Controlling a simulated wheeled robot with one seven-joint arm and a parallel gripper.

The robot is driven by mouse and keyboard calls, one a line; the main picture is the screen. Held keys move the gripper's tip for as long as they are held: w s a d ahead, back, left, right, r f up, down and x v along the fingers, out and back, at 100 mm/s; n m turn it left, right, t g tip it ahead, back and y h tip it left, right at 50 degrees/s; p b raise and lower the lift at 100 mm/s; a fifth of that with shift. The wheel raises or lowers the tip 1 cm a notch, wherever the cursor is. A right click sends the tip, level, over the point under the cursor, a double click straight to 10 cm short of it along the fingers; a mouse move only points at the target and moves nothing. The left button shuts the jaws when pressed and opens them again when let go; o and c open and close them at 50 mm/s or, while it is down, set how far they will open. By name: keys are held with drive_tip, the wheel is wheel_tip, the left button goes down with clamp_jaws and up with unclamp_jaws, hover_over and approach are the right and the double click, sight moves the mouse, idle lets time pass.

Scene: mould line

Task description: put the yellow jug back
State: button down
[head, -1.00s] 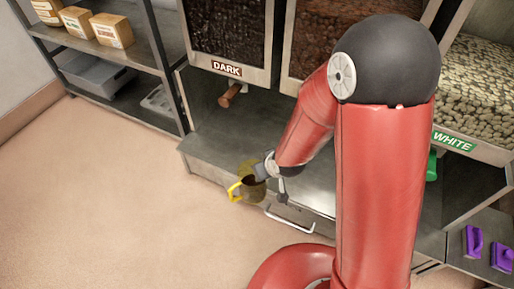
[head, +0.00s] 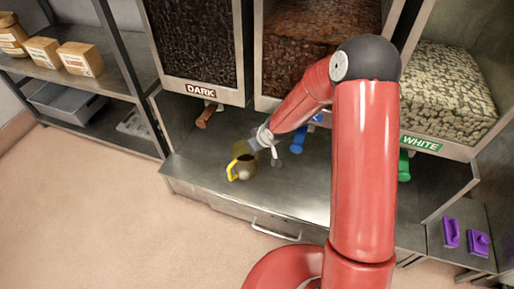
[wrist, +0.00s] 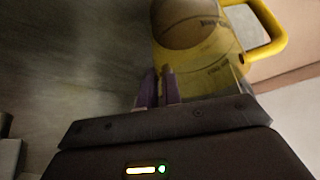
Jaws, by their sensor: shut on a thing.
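The yellow jug (head: 243,170) is see-through, with a solid yellow handle on its left in the head view. It appears over the steel counter (head: 300,190), near the front edge and below the dark dispenser. I cannot tell whether it touches the counter. My gripper (head: 257,146) reaches it from behind and above. In the wrist view the jug (wrist: 205,60) fills the upper middle, with printed marks on its wall and its handle at right. The purple-grey fingers of my gripper (wrist: 160,90) are shut on the jug's wall. What is inside the jug is unclear.
Bins labelled DARK (head: 200,90) and WHITE (head: 421,143) stand behind the counter. A brown spout (head: 206,116), a blue spout (head: 299,140) and a green spout (head: 404,166) hang below bins. Purple items (head: 451,233) lie at the right. A shelf (head: 90,70) stands left.

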drive_tip(key=shift+w+d+f, duration=0.1)
drive_tip(key=shift+w+f, duration=0.2)
drive_tip(key=shift+f, duration=0.55)
drive_tip(key=shift+w+d+f, duration=0.1)
drive_tip(key=shift+w+f, duration=0.15)
drive_tip(key=shift+f, duration=0.6)
drive_tip(key=shift+b, duration=0.3)
drive_tip(key=shift+f, duration=0.2)
drive_tip(key=c, duration=1.6)
unclamp_jaws()
drive_tip(key=shift+r, duration=0.15)
drive_tip(key=p+v, duration=0.3)
drive_tip(key=v, duration=0.9)
